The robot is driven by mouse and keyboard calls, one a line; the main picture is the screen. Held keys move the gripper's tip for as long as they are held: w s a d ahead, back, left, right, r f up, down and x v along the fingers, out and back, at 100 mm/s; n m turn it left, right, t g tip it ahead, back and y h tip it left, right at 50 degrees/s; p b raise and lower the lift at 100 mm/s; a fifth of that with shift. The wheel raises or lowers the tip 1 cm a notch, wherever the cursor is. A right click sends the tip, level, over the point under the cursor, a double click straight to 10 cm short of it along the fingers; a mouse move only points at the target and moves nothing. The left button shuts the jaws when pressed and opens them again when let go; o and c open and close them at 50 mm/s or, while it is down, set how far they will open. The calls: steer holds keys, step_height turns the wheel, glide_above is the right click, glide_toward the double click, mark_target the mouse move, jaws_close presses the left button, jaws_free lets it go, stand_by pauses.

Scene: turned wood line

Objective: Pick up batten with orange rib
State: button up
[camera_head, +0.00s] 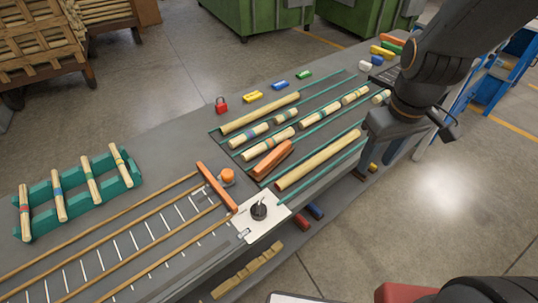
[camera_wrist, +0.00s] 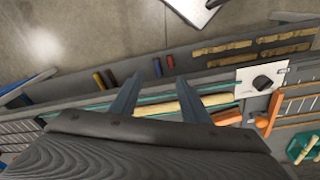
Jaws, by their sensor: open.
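Several short pale battens with coloured ribs lie in the green-railed rows of the bench; one (camera_head: 320,116) is near the middle, its rib colours too small to tell surely. More ribbed battens lie across a green rack at the left; the rightmost (camera_head: 121,165) has a yellowish or orange rib. I cannot tell for sure which batten has the orange rib. My gripper (camera_wrist: 162,80) is open and empty. In the wrist view, a long plain-looking batten (camera_wrist: 190,106) shows beyond and between its fingers. In the head view, my arm hides the right part of the rows.
The green rack (camera_head: 131,179) stands at the left. An orange block (camera_head: 269,160) lies in a row, and an orange bar (camera_head: 217,186) crosses the bench near a white plate with a black knob (camera_head: 259,208). A red padlock-like item (camera_head: 221,105) stands at the back edge.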

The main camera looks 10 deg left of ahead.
steer(key=w+a+f+n+b, duration=0.1)
steer(key=w+a+n, duration=0.4)
steer(key=a+n, duration=0.65)
steer(key=n+y+b, duration=0.1)
steer(key=n, duration=1.2)
glide_above(273, 154)
steer(key=d, duration=0.2)
step_height(273, 154, down, 2)
steer(key=shift+s+a+g, duration=0.1)
steer(key=shift+a+g, duration=0.05)
steer(key=shift+g, duration=0.15)
steer(key=shift+a+f, duration=0.1)
steer(key=shift+f, duration=0.25)
steer(key=f+p, duration=0.1)
steer(key=f, duration=0.1)
steer(key=a+f+p, duration=0.1)
steer(key=f, duration=0.2)
steer(key=shift+a+f, duration=0.15)
steer(key=shift+f, duration=0.7)
steer(key=c, duration=0.8)
steer(key=shift+c, duration=0.2)
